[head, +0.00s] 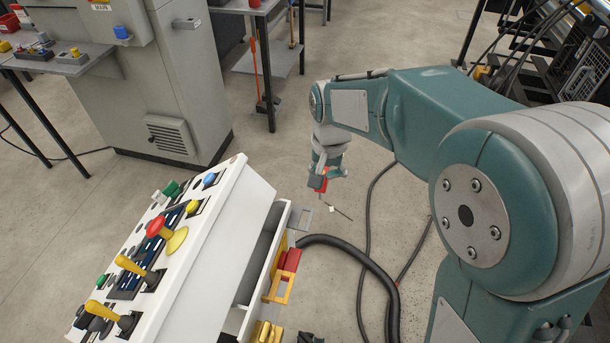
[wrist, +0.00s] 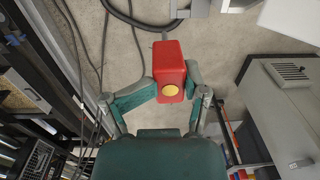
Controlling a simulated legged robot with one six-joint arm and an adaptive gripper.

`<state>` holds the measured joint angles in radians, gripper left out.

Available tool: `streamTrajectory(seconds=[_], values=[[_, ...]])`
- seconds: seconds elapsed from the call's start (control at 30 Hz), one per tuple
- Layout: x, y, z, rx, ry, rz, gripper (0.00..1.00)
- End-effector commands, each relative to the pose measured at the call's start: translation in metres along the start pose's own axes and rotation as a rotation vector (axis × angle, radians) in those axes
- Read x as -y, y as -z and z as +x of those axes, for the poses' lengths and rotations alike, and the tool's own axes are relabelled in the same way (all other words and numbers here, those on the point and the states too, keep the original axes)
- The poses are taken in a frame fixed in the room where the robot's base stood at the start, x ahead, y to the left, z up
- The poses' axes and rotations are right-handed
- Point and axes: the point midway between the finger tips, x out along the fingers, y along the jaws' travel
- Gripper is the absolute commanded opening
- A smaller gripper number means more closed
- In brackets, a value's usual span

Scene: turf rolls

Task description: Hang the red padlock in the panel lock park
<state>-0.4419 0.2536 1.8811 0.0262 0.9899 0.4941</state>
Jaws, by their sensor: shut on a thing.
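My gripper (head: 327,172) hangs past the far right end of the white control panel (head: 222,222), above the floor. It is shut on the red padlock (head: 318,185). In the wrist view, my gripper (wrist: 173,87) has one finger on each side of the padlock (wrist: 169,54). The padlock's face has a round yellow spot. Its shackle is mostly hidden in the wrist view. On the panel's right side is an open white bay with a yellow frame (head: 273,288) and red pieces (head: 289,261). I cannot tell for sure which part is the lock park. The padlock is apart from the panel.
A thick black hose (head: 372,262) curves across the floor right of the panel. A grey cabinet (head: 165,85) stands behind, with a side table (head: 60,62) at left. Buttons and yellow levers (head: 137,268) stick up from the panel top. Floor around the gripper is mostly open.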

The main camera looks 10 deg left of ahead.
Motion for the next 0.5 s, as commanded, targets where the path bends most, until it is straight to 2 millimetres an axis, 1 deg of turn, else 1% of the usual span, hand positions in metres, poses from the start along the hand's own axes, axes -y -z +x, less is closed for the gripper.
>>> streamTrajectory(seconds=[0.03, 0.1, 0.2, 0.3, 0.5], values=[[0.012, -0.013, -0.013, -0.004, 0.005, -0.003, 0.0], [0.022, -0.027, -0.025, -0.001, 0.007, 0.003, 0.0], [0.029, -0.039, -0.035, 0.002, 0.009, 0.011, 0.0], [0.031, -0.044, -0.038, 0.005, 0.009, 0.015, 0.0], [0.032, -0.043, -0.038, 0.005, 0.008, 0.016, 0.0]])
